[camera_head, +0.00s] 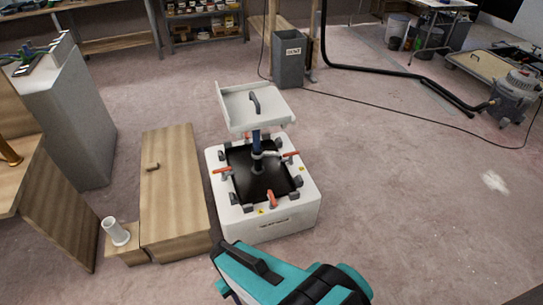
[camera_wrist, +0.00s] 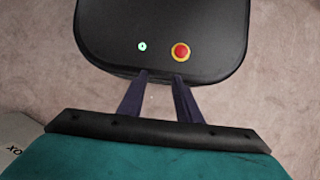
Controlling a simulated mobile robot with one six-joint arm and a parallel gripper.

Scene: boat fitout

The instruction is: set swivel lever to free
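A white seat-like top (camera_head: 240,112) with a dark curved handle stands on a dark blue post (camera_head: 257,142). The post rises from a black recess in a white base box (camera_head: 270,231). A small pale collar or lever (camera_head: 268,154) sits on the post; its setting is too small to tell. Several orange levers (camera_head: 222,170) line the box's rim; I cannot tell whether one is the swivel lever. My gripper (camera_wrist: 161,76) shows two dark fingers apart with nothing between them. The head view shows my teal arm at the bottom, but not the fingertips.
A wooden cabinet (camera_head: 172,190) stands close left of the box, with a white cylinder (camera_head: 116,232) on a low wooden block. A grey bin (camera_head: 289,70) stands behind. A black hose (camera_head: 400,72) crosses the back floor.

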